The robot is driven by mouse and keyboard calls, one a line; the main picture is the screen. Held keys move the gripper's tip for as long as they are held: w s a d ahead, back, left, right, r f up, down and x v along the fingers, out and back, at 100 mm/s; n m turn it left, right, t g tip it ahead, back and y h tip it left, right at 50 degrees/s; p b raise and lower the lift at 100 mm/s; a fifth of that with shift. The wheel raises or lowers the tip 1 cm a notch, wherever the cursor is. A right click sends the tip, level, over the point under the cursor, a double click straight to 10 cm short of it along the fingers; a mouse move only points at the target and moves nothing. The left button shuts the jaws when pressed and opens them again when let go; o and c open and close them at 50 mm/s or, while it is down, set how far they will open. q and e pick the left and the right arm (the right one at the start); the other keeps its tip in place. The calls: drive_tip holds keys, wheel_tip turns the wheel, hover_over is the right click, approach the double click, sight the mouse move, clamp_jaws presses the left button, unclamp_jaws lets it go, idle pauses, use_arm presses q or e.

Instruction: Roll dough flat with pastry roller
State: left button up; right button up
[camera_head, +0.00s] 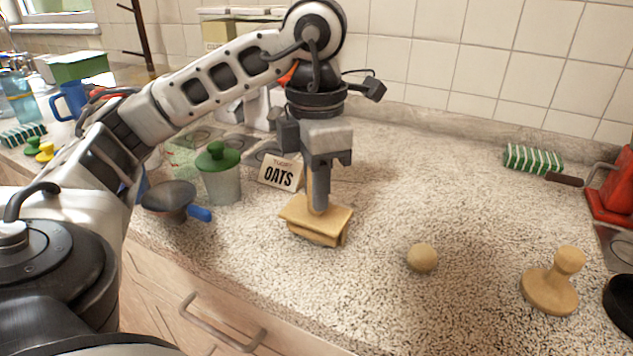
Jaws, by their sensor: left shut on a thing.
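A small round tan dough ball (422,258) sits on the speckled counter, right of the middle. My left gripper (319,192) points straight down and is shut on the upright handle of a light wooden tool, which I take to be the pastry roller (316,222). The gripper fingers cover most of its handle. Its wide wooden lower part is at or just above the counter; I cannot tell whether it touches. The roller is left of the dough ball and apart from it. My right gripper is not in view.
A wooden stamp-like press (550,289) stands right of the dough, near a dark round object (621,303). A green-striped brush (533,160) and red object (612,188) lie back right. An OATS label (279,172), green-lidded canister (219,178) and dark funnel-like pan (168,198) stand left.

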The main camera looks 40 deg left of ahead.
use_arm(q)
wheel_tip(320, 180, up, 4)
drive_tip(key=p, duration=0.3)
drive_tip(key=shift+f+p, duration=0.1)
drive_tip(key=shift+p, duration=0.3)
wheel_tip(320, 180, up, 4)
drive_tip(key=p, duration=0.3)
drive_tip(key=shift+f+p, duration=0.25)
drive_tip(key=shift+p, duration=0.05)
drive_tip(key=shift+f, duration=0.1)
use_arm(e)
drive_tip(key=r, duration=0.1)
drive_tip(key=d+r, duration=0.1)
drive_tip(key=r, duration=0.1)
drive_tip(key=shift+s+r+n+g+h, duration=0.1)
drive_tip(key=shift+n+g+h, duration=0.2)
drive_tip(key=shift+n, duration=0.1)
use_arm(q)
drive_tip(key=shift+f, duration=0.1)
